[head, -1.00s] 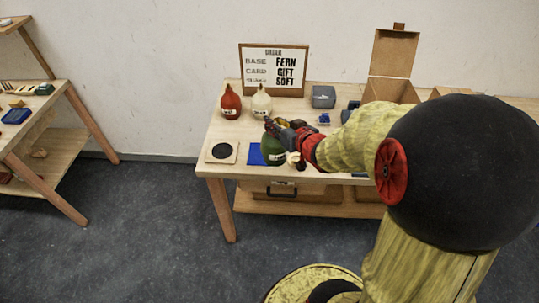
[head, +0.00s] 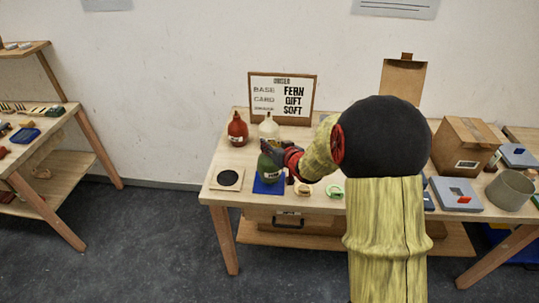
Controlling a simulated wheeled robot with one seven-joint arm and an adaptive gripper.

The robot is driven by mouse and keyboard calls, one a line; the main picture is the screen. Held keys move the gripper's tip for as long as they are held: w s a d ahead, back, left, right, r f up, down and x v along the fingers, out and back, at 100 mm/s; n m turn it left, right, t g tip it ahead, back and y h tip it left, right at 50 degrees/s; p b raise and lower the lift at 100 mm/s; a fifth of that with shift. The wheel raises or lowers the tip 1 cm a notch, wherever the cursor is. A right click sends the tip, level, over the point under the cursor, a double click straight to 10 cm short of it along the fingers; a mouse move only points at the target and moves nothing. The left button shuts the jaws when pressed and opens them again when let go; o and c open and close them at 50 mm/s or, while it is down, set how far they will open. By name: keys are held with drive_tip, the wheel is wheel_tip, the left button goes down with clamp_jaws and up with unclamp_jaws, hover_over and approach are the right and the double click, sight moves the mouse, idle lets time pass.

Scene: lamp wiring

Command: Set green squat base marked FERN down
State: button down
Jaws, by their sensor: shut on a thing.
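The green squat base (head: 268,167) is at the blue mat (head: 268,187) near the front left of the table, and its label is partly visible. It looks upright; I cannot tell whether its underside touches the mat. My gripper (head: 273,152) is shut on its upper part, reaching in from the right and hiding its top. A red base (head: 237,131) and a cream base (head: 268,130) stand behind it. The order board (head: 281,99) at the back reads BASE FERN, CARD GIFT and a third line SOFT.
A square board with a black disc (head: 228,178) lies left of the mat. Small items (head: 304,190) and a green-and-white piece (head: 333,190) lie to the right. My arm hides the table's middle.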

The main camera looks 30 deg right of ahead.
drive_tip(key=shift+w+d+f, duration=0.1)
drive_tip(key=shift+w+f, duration=0.3)
drive_tip(key=shift+w, duration=0.1)
drive_tip(key=shift+w+f+b, duration=0.15)
drive_tip(key=shift+f+b, duration=0.4)
drive_tip(key=shift+f, duration=1.05)
drive_tip(key=shift+f, duration=0.2)
drive_tip(key=c, duration=1.5)
unclamp_jaws()
drive_tip(key=shift+f, duration=0.1)
